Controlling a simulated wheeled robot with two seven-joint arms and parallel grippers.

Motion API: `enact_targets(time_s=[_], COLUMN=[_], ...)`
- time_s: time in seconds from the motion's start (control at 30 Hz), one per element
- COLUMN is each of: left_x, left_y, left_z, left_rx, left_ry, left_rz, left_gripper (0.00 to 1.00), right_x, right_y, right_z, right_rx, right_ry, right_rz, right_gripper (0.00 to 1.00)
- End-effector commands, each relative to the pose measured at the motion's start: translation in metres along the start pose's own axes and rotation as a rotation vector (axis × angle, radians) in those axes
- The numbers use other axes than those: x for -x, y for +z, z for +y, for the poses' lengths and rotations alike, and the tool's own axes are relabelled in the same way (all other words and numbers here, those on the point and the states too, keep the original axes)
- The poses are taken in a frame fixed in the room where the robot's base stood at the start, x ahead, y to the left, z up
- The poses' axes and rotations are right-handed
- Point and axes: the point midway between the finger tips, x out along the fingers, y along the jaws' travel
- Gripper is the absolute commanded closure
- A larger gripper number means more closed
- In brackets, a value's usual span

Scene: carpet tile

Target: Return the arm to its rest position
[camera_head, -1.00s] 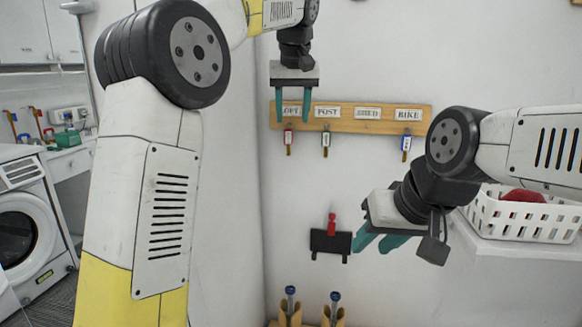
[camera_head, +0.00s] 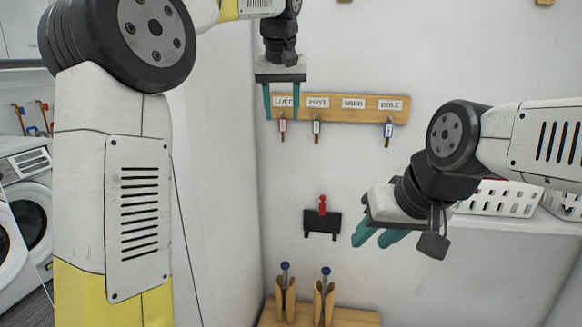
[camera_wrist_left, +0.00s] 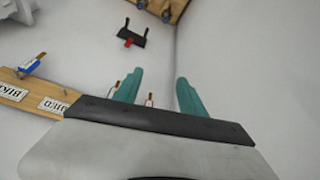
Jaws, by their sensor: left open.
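My left gripper (camera_head: 282,101) is open and empty, fingers pointing down, in front of the left end of a wooden key rack (camera_head: 340,107) on the wall. My left arm (camera_head: 120,180) fills the left of the head view, upper link upright. My right gripper (camera_head: 378,236) appears open and empty, pointing lower left, with wall beyond it. It is right of a small black wall holder (camera_head: 322,222).
Tagged keys hang under LOFT (camera_head: 282,129), POST (camera_head: 316,130) and BIKE (camera_head: 388,131); the SHED place is bare. A white basket (camera_head: 500,198) sits on a ledge behind my right arm. A wooden shelf (camera_head: 350,318) with two blue-topped tools is below. Washing machines stand left.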

Motion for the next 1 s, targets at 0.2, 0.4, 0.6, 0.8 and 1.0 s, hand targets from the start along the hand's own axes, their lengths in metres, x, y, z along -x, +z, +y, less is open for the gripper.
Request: enact_targets(time_s=[0.2, 0.4, 0.6, 0.8, 1.0], left_x=[0.006, 0.009, 0.002, -0.024, -0.048], left_y=[0.027, 0.072, 0.160, 0.253, 0.307], left_z=[-0.030, -0.065, -0.106, -0.128, -0.134], left_rx=[-0.015, -0.036, -0.055, -0.062, -0.060], left_ry=[0.033, 0.076, 0.136, 0.173, 0.185], left_rz=[0.006, 0.021, 0.060, 0.113, 0.146], left_gripper=[0.52, 0.52, 0.52, 0.52, 0.52], right_x=[0.000, 0.000, 0.000, 0.000, 0.000], right_y=[0.000, 0.000, 0.000, 0.000, 0.000], right_z=[0.000, 0.000, 0.000, 0.000, 0.000], right_rx=[0.000, 0.000, 0.000, 0.000, 0.000], right_ry=[0.000, 0.000, 0.000, 0.000, 0.000], right_rz=[-0.001, -0.001, -0.001, -0.001, 0.000], right_gripper=[0.64, 0.64, 0.64, 0.64, 0.64])
